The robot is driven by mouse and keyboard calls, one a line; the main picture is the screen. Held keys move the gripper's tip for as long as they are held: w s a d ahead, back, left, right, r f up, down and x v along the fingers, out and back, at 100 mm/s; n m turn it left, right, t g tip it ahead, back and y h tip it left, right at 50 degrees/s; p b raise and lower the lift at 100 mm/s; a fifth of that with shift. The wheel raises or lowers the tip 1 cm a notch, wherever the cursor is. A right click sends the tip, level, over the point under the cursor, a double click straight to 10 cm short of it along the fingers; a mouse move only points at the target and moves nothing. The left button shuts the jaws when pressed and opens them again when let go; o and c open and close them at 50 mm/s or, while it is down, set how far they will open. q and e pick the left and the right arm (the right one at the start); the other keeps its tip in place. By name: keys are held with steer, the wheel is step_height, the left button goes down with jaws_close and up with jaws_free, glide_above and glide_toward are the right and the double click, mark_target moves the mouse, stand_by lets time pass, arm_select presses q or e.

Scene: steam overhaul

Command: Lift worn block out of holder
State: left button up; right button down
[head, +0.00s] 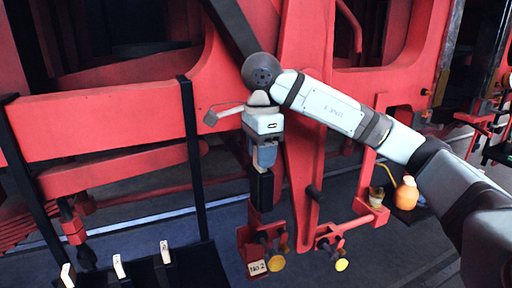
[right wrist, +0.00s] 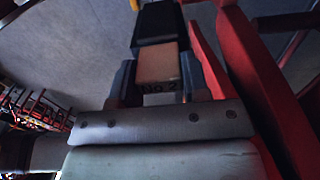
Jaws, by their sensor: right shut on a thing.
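The worn block (head: 261,190) is black with a pale tan end. My right gripper (head: 264,156) is shut on this tan end and the block hangs roughly upright below it. In the right wrist view the block (right wrist: 160,24) sits between the two fingers (right wrist: 157,72), with "No 2" readable on the tan part. The red holder (head: 246,243) is below, with a "No 2" tag and yellow-ended knobs. The block's lower end appears just above the holder, and floor shows around its far end in the wrist view. My left gripper is not in view.
Red locomotive framing (head: 110,125) stands close behind the gripper, and a slanted red bar (head: 304,185) is just right of the block. A dark tray (head: 195,268) with pale upright tags is at lower left. An orange oil can (head: 406,195) stands at right.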

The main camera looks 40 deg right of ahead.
steer(key=shift+s+a, duration=0.2)
steer(key=shift+s, duration=0.75)
steer(key=shift+s+a, duration=0.25)
steer(key=shift+s, duration=0.65)
steer(key=shift+s+a, duration=0.2)
steer(key=shift+s, duration=0.75)
